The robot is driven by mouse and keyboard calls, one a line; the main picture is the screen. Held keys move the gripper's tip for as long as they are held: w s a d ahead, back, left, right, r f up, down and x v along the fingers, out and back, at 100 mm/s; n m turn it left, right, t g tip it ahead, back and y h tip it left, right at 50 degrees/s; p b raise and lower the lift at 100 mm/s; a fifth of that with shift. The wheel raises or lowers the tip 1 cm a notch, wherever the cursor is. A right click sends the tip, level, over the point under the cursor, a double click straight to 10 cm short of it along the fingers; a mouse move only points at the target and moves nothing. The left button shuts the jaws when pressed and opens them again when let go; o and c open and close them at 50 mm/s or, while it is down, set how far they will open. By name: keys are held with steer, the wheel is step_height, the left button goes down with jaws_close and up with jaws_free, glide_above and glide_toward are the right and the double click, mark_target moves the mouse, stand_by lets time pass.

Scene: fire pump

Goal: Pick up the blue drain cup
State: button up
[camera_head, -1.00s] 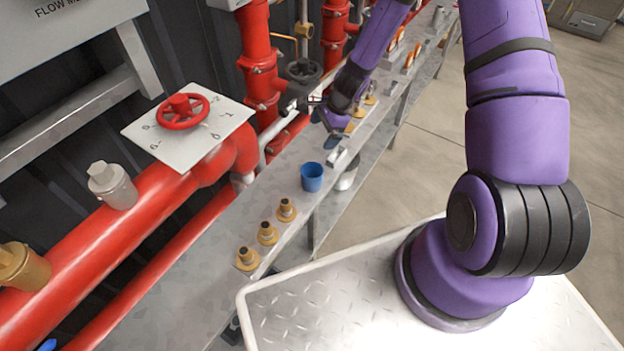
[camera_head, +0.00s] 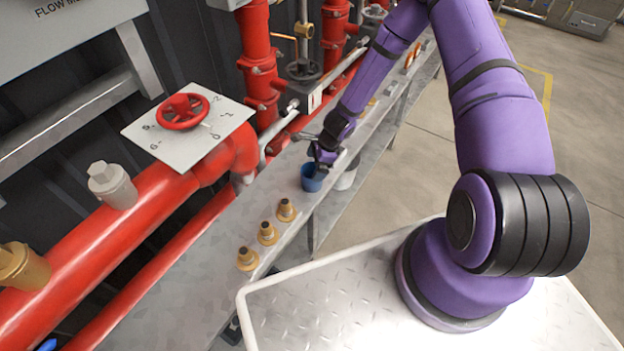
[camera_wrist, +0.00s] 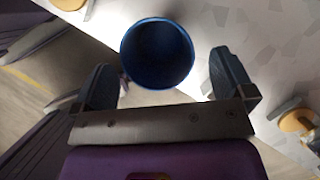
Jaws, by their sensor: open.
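The blue drain cup (camera_head: 312,181) stands upright on the narrow grey bench. In the wrist view the cup (camera_wrist: 158,52) shows from above, its round rim and dark inside facing me. My gripper (camera_head: 322,160) is just above the cup and covers part of its rim in the head view. In the wrist view my gripper (camera_wrist: 168,80) is open, one finger on each side of the cup. Gaps show between the fingers and the cup, wider on the left finger's far side being unclear. Nothing is held.
Several brass fittings (camera_head: 267,232) stand in a row on the bench (camera_head: 225,252) in front of the cup. A white cylinder (camera_head: 347,177) is beside the bench's right edge. Red pipes (camera_head: 130,240) and a red handwheel (camera_head: 183,111) are to the left.

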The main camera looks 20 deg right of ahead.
mark_target(310, 175)
steer(key=shift+x, duration=2.55)
steer(key=shift+s, duration=0.15)
steer(key=c, duration=0.9)
